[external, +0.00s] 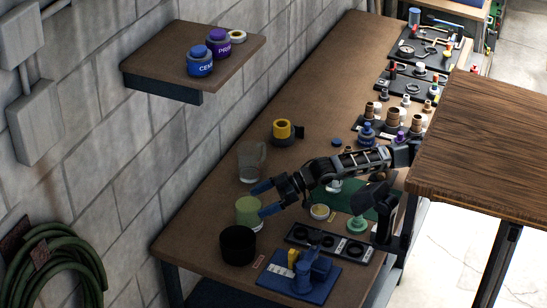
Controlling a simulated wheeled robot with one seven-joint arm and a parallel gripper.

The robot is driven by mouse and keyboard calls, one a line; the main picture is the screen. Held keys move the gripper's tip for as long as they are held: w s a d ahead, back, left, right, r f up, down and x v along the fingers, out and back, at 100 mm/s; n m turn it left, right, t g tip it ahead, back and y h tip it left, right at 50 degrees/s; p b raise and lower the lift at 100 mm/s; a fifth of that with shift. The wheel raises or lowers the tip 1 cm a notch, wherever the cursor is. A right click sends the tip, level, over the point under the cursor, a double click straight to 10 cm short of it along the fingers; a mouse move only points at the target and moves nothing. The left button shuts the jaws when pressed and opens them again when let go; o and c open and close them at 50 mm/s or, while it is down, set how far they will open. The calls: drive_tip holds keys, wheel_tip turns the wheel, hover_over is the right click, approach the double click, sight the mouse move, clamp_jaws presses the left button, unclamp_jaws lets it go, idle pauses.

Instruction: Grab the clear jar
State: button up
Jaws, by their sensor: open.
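A clear jar (249,164), see-through and upright, stands on the brown workbench (215,215) near its wall side. My gripper (266,198) reaches in from the right with its two blue-tipped fingers apart and nothing visible between them. The upper fingertip is just below the jar in the picture; I cannot tell if they touch. A green cup-like container (247,214) stands just in front of the jar, close to the lower fingertip.
A black cylinder (238,246) stands at the near left. A blue vise-like tool (309,272) and a black tray (328,242) lie at the front. Yellow and black tape rolls (282,131) sit behind the jar. A wall shelf (160,66) holds small jars.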

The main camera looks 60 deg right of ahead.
sight(248, 207)
drive_tip(key=x, duration=0.5)
drive_tip(key=shift+a, duration=0.1)
drive_tip(key=c, duration=1.2)
drive_tip(key=shift+c, duration=0.4)
drive_tip(key=shift+r, duration=0.15)
